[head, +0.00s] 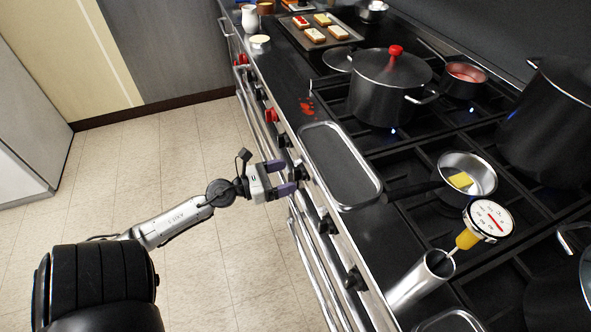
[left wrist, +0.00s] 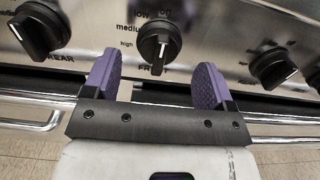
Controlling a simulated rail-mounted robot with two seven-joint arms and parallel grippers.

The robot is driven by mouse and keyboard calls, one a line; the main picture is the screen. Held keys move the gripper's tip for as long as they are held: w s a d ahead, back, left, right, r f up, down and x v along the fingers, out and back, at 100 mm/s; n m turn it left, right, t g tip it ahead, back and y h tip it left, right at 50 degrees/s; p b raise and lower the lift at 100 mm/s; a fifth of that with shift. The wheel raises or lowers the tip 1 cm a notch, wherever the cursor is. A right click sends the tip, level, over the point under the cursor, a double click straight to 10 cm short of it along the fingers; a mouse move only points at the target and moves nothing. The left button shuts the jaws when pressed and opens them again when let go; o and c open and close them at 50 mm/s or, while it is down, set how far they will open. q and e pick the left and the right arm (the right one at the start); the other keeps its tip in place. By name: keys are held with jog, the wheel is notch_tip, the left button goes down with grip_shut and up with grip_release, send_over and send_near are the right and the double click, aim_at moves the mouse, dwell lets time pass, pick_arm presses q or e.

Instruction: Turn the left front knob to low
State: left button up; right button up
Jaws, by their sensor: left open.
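A black stove knob (left wrist: 160,45) sits on the steel front panel, centred ahead of my left gripper in the left wrist view. Part of a label starting "FR" shows below it; "medium" and "high" show at its left. Its grip bar stands nearly upright in the picture. Whether this is the left front knob cannot be read. My left gripper (head: 281,177) is open, with purple fingertips pointing at the panel. In the left wrist view the fingers (left wrist: 155,78) lie apart on either side below the knob, with nothing between them. My right gripper is not in view.
A knob marked "REAR" (left wrist: 40,32) is at the left and another knob (left wrist: 273,68) at the right. A steel rail (left wrist: 30,120) runs below the panel. A steel tray (head: 340,165), a lidded pot (head: 385,100) and a pan (head: 467,175) are on the stove. The floor (head: 190,150) is clear.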

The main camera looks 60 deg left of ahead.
aim_at(296, 180)
pick_arm(q)
jog(key=shift+w+d+p, duration=0.15)
jog(key=shift+w+p, duration=0.1)
jog(key=shift+w, duration=0.7)
jog(key=shift+w+d+p, duration=0.1)
jog(key=shift+w+p, duration=0.15)
jog(key=shift+w, duration=0.65)
jog(key=shift+c, duration=0.2)
